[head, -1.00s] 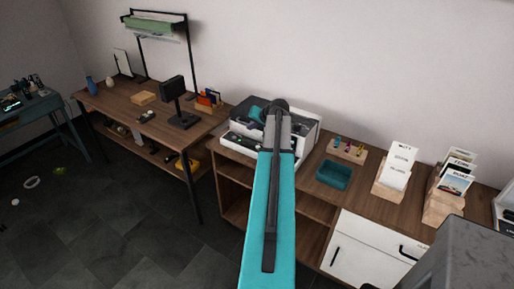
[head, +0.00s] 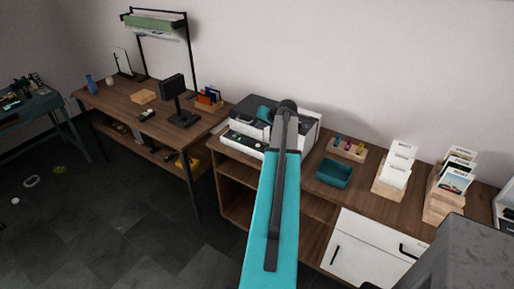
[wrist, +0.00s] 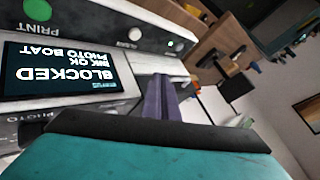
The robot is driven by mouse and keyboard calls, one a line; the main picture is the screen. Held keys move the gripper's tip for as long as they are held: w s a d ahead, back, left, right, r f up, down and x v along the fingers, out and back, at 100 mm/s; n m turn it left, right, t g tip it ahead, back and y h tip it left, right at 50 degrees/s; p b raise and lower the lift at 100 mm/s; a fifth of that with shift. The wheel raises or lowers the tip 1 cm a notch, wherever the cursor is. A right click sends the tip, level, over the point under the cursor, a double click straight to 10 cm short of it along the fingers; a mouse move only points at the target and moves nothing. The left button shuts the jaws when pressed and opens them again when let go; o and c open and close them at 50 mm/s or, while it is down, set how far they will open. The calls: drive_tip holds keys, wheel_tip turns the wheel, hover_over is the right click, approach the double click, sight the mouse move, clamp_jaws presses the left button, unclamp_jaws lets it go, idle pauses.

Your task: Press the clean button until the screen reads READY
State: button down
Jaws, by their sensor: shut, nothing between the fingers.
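The printer (head: 247,138) stands on the wooden cabinet behind my arm in the head view. In the wrist view its panel is close and upside down. The lit screen (wrist: 60,72) reads BLOCKED, INK OK, PHOTO BOAT. A pale round button (wrist: 135,33) has a small blurred label that seems to read CLEAN. The green button (wrist: 37,10) is labelled PRINT. My gripper (wrist: 160,82) is shut and empty, its fingers pointing at the panel, below the pale button in the picture. Contact cannot be told. My arm hides the fingers in the head view.
A small green light (wrist: 170,44) sits beside the pale button. Right of the printer are a teal tray (head: 334,173), a wooden block with small bottles (head: 348,148) and card holders (head: 393,178). A desk (head: 150,120) with a dark monitor stands to the left.

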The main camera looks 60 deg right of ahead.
wheel_tip(320, 180, down, 5)
drive_tip(key=shift+f+b, duration=0.15)
drive_tip(key=shift+b, duration=0.8)
drive_tip(key=shift+f+b, duration=0.75)
drive_tip(key=shift+f, duration=0.3)
drive_tip(key=shift+f+b, duration=0.85)
drive_tip(key=shift+f, duration=0.05)
idle(1.8)
drive_tip(key=shift+r, duration=0.1)
drive_tip(key=shift+r+p, duration=0.3)
drive_tip(key=shift+r, duration=0.45)
idle(0.4)
wheel_tip(320, 180, up, 5)
drive_tip(key=shift+r+p, duration=0.1)
drive_tip(key=shift+p, duration=0.95)
idle(0.4)
